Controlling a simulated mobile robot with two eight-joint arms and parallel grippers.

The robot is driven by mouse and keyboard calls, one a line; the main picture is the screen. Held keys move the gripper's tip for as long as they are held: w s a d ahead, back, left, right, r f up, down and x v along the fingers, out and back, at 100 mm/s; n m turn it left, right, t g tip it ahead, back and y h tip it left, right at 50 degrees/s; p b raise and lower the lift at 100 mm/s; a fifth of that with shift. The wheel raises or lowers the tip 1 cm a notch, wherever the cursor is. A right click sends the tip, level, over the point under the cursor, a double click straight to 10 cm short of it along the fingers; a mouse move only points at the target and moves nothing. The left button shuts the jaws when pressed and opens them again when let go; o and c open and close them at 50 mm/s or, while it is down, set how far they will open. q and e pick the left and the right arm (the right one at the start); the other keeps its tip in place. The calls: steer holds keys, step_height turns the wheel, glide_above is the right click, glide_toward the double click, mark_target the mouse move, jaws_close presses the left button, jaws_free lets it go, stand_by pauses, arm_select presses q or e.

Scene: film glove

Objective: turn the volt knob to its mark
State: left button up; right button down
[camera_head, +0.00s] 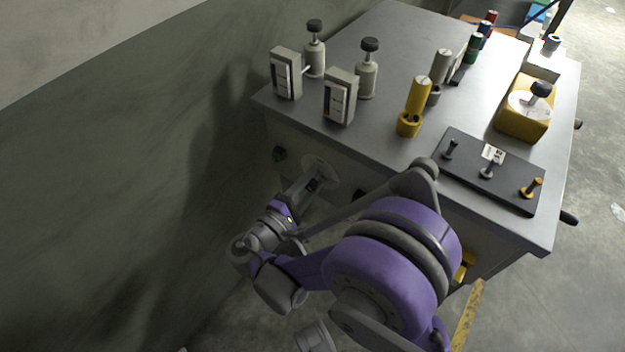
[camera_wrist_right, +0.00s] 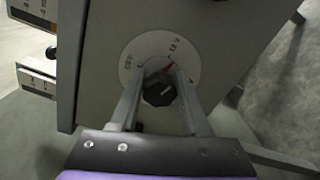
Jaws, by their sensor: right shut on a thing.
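The volt knob (camera_wrist_right: 158,92) is dark and sits on a round white dial plate (camera_wrist_right: 152,47) on the front wall of the cabinet. The dial carries printed lettering and a red mark (camera_wrist_right: 168,66) just above the knob, slightly right. My right gripper (camera_wrist_right: 160,78) is shut on the knob, one finger on each side. A short pale line shows on the knob's face; its exact bearing to the red mark is hard to tell. In the head view my right gripper (camera_head: 317,182) reaches the dial plate (camera_head: 314,166) and hides the knob. My left gripper is not in view.
The grey cabinet top (camera_head: 390,40) holds two meters, two black-capped posts, a yellow cylinder (camera_head: 417,95), a yellow box (camera_head: 520,122) and a black panel with levers (camera_head: 470,180). The left floor is clear.

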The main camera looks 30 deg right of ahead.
steer(key=m, duration=0.7)
steer(key=shift+f, duration=0.1)
steer(key=m+p, duration=0.1)
steer(key=m, duration=0.6)
steer(key=shift+f, duration=0.1)
stand_by(0.5)
steer(key=shift+c, duration=1.9)
jaws_free()
steer(key=shift+a, duration=0.15)
steer(key=v, duration=1)
steer(key=shift+a+p, duration=0.3)
steer(key=shift+p, duration=0.15)
steer(key=shift+s, duration=0.1)
